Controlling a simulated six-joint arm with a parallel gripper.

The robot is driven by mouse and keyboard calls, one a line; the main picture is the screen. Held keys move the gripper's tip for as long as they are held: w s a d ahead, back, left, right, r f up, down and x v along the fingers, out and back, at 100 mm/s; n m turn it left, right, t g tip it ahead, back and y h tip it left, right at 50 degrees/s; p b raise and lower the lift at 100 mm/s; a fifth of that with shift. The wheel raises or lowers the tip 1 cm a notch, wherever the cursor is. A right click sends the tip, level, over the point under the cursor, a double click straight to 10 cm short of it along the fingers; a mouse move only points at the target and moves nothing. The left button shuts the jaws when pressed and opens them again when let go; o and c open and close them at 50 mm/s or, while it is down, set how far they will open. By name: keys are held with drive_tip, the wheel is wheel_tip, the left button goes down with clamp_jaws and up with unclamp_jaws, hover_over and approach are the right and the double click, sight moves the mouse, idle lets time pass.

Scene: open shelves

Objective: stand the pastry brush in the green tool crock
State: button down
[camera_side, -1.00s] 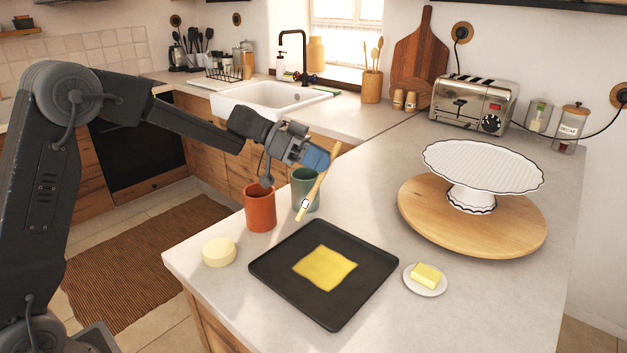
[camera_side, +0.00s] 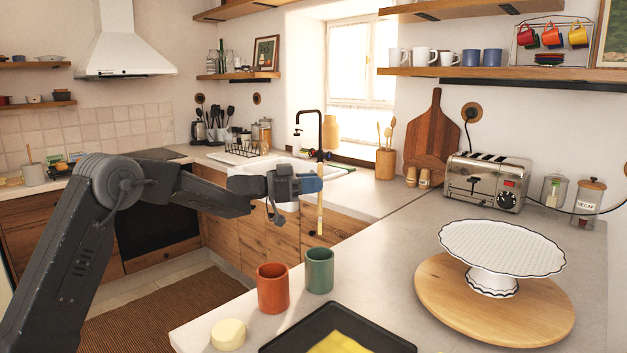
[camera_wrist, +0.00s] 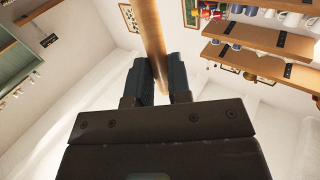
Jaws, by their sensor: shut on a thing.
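The pastry brush (camera_side: 320,215) hangs nearly upright from my gripper (camera_side: 319,183), with its bristle end down. My gripper is shut on its wooden handle, which also runs between the fingers (camera_wrist: 162,75) in the wrist view (camera_wrist: 148,30). The green tool crock (camera_side: 319,272) stands upright on the counter. In the side view the brush's lower end is just above the crock's rim and apart from it; how well they line up in depth I cannot tell. The crock is not in the wrist view.
An orange-red crock (camera_side: 272,290) stands close left of the green one. A pale round block (camera_side: 228,335) and a dark tray (camera_side: 300,335) with a yellow sheet are in front. A cake stand (camera_side: 500,245) on a wooden board is at right.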

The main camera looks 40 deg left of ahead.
wheel_tip(320, 180, down, 12)
drive_tip(key=shift+r, duration=0.25)
idle(0.9)
drive_tip(key=c, duration=1)
unclamp_jaws()
drive_tip(key=shift+s, duration=0.1)
drive_tip(key=v, duration=1.3)
drive_tip(key=shift+s+a, duration=0.2)
drive_tip(key=shift+s, duration=0.05)
drive_tip(key=shift+d, duration=0.1)
